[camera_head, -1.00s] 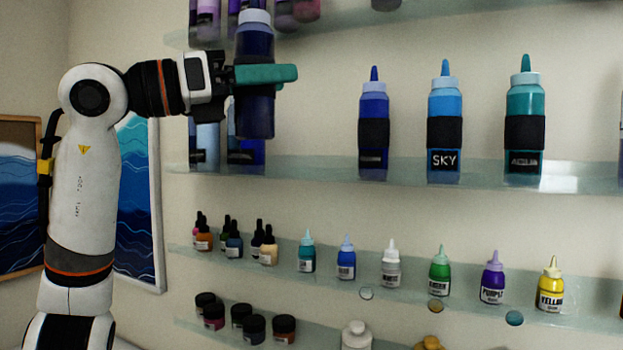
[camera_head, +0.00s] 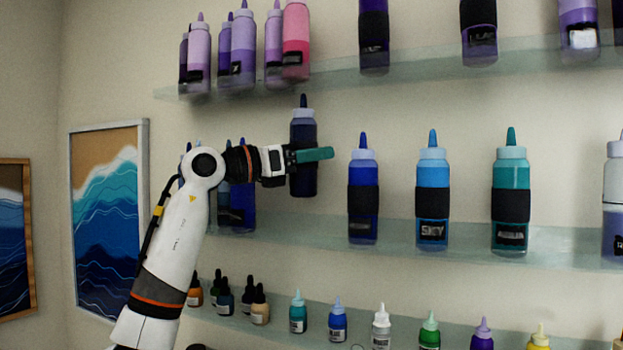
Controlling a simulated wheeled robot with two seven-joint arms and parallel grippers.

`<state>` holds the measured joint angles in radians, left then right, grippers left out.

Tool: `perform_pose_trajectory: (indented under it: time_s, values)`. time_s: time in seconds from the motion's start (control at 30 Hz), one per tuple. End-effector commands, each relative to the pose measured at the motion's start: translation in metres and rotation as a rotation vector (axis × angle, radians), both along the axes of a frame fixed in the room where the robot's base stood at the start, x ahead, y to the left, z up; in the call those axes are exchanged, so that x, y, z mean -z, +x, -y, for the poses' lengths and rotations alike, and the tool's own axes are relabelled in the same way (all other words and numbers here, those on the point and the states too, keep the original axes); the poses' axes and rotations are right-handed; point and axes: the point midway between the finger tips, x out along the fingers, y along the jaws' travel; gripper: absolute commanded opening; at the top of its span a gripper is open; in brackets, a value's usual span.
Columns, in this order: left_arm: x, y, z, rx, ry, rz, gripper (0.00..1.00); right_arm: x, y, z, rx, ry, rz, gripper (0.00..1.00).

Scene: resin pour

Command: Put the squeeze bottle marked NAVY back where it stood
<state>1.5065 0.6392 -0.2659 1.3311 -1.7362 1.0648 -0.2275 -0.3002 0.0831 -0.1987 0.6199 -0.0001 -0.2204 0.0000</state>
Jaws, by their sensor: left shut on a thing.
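A dark navy squeeze bottle (camera_head: 304,129) with a pale collar and dark nozzle is upright in my left gripper (camera_head: 312,155), which is shut around its middle. Its label is hidden or cannot be read. The bottle is above the level of the middle glass shelf (camera_head: 390,232), with its base apart from the shelf. On that shelf, to the right of the held bottle, stand a blue bottle (camera_head: 363,175), a SKY bottle (camera_head: 432,175) and an AQUA bottle (camera_head: 511,175). My right gripper is not in view.
More blue bottles (camera_head: 242,205) stand at the shelf's left end, partly behind my arm. Purple and pink bottles (camera_head: 296,30) stand on the upper shelf (camera_head: 340,72). Small paint bottles (camera_head: 338,325) line a lower shelf. Bare shelf shows between the left-end bottles and the blue bottle.

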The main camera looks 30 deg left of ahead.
Motion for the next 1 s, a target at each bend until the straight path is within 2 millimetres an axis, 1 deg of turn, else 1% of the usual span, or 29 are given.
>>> perform_pose_trajectory:
  time_s: [0.03,0.1,0.2,0.37,0.57,0.67,1.0]
  values:
    - [0.009,0.001,0.000,0.000,0.000,-0.002,0.25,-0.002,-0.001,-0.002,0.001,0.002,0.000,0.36]
    - [0.019,-0.001,0.000,0.000,0.001,-0.002,0.25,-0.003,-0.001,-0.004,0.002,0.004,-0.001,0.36]
    - [0.028,-0.001,0.000,0.000,0.001,-0.001,0.25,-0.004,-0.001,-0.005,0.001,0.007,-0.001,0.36]
    - [0.037,-0.002,0.000,0.000,0.000,0.001,0.25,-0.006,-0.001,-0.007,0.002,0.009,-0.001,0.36]
    - [0.062,-0.002,0.000,0.000,0.000,-0.001,0.25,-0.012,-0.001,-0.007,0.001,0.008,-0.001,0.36]
    - [0.066,0.001,0.000,0.001,-0.001,-0.001,0.25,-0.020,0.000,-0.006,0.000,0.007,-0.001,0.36]
    - [0.071,0.002,-0.001,0.000,0.000,0.001,0.25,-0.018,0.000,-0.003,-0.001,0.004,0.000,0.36]
